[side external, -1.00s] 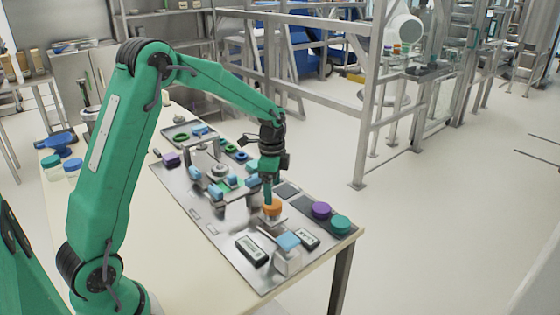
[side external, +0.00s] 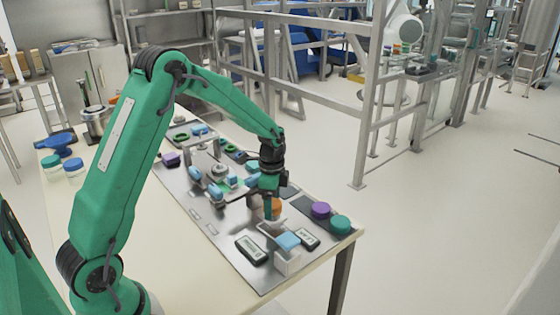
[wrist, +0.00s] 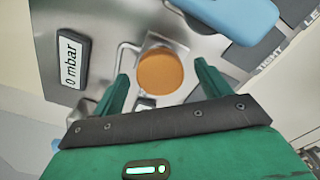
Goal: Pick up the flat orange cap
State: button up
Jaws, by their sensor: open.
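The flat orange cap (wrist: 160,71) is round and sits on a light metal plate, inside a thin wire-like frame, in the wrist view. In the side view the orange cap (side external: 277,206) shows partly, with my gripper in front of its left side. My gripper (wrist: 161,78) is open, with one green finger on each side of the cap and gaps to both. In the side view my gripper (side external: 268,210) points down close by the cap. Its exact height above the plate cannot be told.
A purple cap (side external: 320,210) and a teal cap (side external: 340,223) stand to the right. A light blue block (wrist: 235,15) lies close beyond the cap. Several blue and green parts crowd the tray (side external: 215,228) behind.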

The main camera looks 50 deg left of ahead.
aim_at(274, 205)
jog(key=c, duration=1.1)
jog(key=shift+o, duration=0.2)
jog(key=shift+r, duration=0.15)
jog(key=shift+r, duration=0.6)
jog(key=r, duration=0.3)
jog(key=shift+s+d+r, duration=0.1)
jog(key=shift+d, duration=0.3)
jog(key=s+d+r, duration=0.3)
jog(key=d+r, duration=0.3)
jog(key=d, duration=0.4)
jog(key=shift+s+d+r, duration=0.15)
jog(key=shift+s+r, duration=0.05)
jog(key=shift+s, duration=0.15)
jog(key=shift+r, duration=0.45)
jog(key=shift+r, duration=0.75)
